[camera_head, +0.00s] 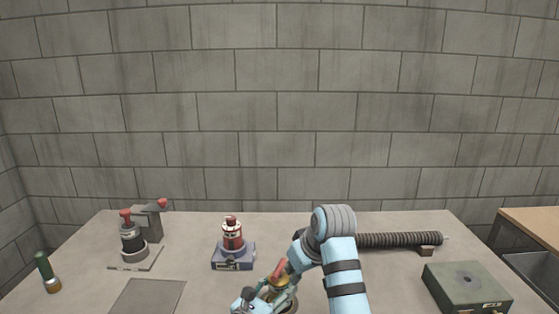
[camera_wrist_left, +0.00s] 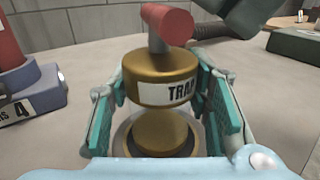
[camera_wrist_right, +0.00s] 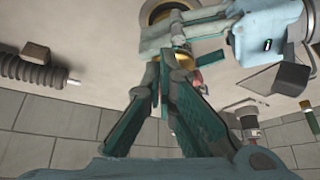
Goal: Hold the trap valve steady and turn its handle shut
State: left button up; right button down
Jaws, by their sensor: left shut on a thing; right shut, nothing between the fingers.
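The brass trap valve (camera_wrist_left: 162,80) stands upright in the left wrist view, its label partly visible. Its red handle (camera_wrist_left: 168,24) sits on a grey stem above the top. My left gripper (camera_wrist_left: 163,115) is shut around the valve body, a teal pad on each side. In the head view the valve (camera_head: 277,282) is partly hidden by my arms, and the red handle (camera_head: 280,268) shows. My right gripper (camera_wrist_right: 167,62) is shut and empty close by the valve; the red handle (camera_wrist_right: 198,77) shows just beyond its fingertips. Whether they touch is unclear.
A red-topped pump on a blue base (camera_head: 233,257) stands left of the valve. A ribbed tube (camera_head: 400,240) and green box (camera_head: 466,287) lie right.

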jog(key=shift+s+a, duration=0.35)
jog(key=shift+a, duration=0.05)
dwell(0.5)
jog(key=shift+a, duration=0.1)
jog(key=shift+s+a, duration=0.2)
jog(key=shift+a, duration=0.25)
jog(key=shift+s+a, duration=0.2)
jog(key=shift+a, duration=0.25)
jog(key=shift+a, duration=0.15)
jog(key=shift+s, duration=0.15)
notch_tip(320, 180, up, 6)
jog(key=shift+s+d, duration=0.2)
jog(key=shift+s, duration=0.05)
